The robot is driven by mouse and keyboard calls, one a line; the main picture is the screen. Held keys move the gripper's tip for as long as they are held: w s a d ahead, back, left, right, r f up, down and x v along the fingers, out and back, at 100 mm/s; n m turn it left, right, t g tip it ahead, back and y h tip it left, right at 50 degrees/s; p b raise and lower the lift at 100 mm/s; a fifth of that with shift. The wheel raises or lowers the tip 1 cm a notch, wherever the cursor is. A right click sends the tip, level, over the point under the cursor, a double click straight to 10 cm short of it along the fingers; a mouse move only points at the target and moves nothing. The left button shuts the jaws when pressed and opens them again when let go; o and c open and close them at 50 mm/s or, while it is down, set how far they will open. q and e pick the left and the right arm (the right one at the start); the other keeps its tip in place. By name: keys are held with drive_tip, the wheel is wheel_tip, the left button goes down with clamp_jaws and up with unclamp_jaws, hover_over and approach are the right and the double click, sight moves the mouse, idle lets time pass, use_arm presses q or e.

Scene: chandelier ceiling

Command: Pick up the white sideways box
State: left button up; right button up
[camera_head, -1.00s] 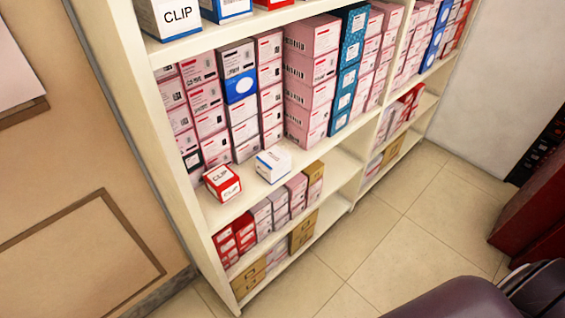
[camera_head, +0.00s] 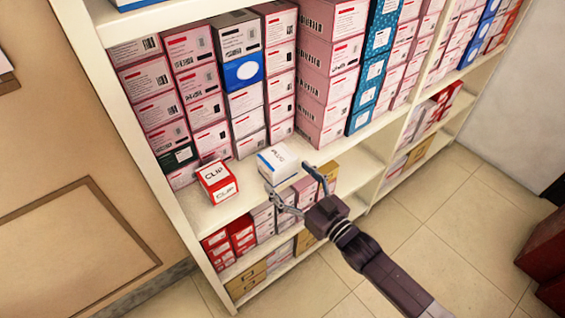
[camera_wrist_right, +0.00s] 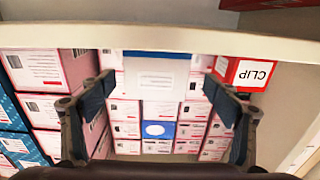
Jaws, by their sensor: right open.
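The white box (camera_head: 278,162) with a blue edge lies on the middle shelf near its front edge, in front of the stacked boxes. My right gripper (camera_head: 287,177) is open and empty, just in front of the box with its fingers pointing at it. In the right wrist view the white box (camera_wrist_right: 155,72) shows between and beyond the two spread fingers of my right gripper (camera_wrist_right: 158,80). Whether a finger touches it cannot be told. My left gripper is in neither view.
A red and white CLIP box (camera_head: 217,182) stands close to the left of the white box. Stacked pink boxes (camera_head: 322,80) fill the back of the shelf (camera_head: 245,200). The shelf's upper board lies above.

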sight(286, 171)
drive_tip(key=x, duration=0.3)
drive_tip(key=p+x, duration=0.1)
drive_tip(key=shift+w+r, duration=0.4)
drive_tip(key=shift+w+a+f, duration=0.1)
drive_tip(key=shift+w+a, duration=0.3)
drive_tip(key=shift+w, duration=0.1)
drive_tip(key=c, duration=1.3)
